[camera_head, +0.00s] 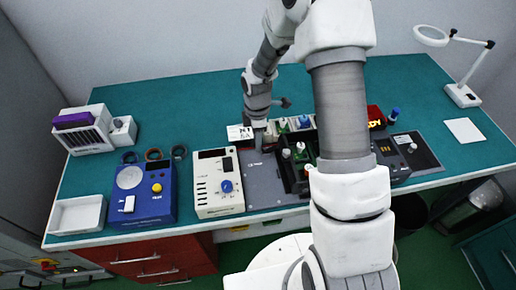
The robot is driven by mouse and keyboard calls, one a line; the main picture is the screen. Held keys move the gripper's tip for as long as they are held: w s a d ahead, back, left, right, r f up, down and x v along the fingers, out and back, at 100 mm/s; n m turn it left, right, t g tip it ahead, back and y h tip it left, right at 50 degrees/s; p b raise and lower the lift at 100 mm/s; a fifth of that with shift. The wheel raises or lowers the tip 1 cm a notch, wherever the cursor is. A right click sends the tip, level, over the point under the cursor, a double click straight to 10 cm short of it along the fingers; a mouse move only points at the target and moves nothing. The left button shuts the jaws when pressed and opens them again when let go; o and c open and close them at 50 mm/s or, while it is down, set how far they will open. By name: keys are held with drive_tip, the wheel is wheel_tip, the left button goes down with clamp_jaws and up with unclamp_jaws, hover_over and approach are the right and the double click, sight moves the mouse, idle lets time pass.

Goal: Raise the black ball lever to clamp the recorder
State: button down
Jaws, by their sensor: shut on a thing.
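My gripper (259,138) points down at the left part of the dark grey fixture plate (262,185), just right of a white label marked N1 5A (240,132). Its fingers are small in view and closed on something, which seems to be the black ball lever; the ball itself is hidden. To the right, a black rack (291,178) holds several small parts with white, green and blue tops. My forearm covers part of this rack. I cannot tell which part is the recorder, or whether the lever is up or down.
A cream instrument with a blue knob (219,184) stands left of the plate, and a blue instrument (143,193) beyond it. A white tray (77,215), a holder with a purple item (84,131) and a magnifier lamp (463,95) stand farther out. The back of the table is clear.

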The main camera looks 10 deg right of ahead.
sight(267, 151)
drive_tip(key=shift+d+r, duration=0.15)
drive_tip(key=shift+d, duration=0.75)
drive_tip(key=shift+d+r, duration=0.1)
drive_tip(key=shift+d, duration=0.4)
drive_tip(key=shift+d, duration=0.3)
drive_tip(key=c, duration=0.8)
unclamp_jaws()
drive_tip(key=shift+o, duration=0.2)
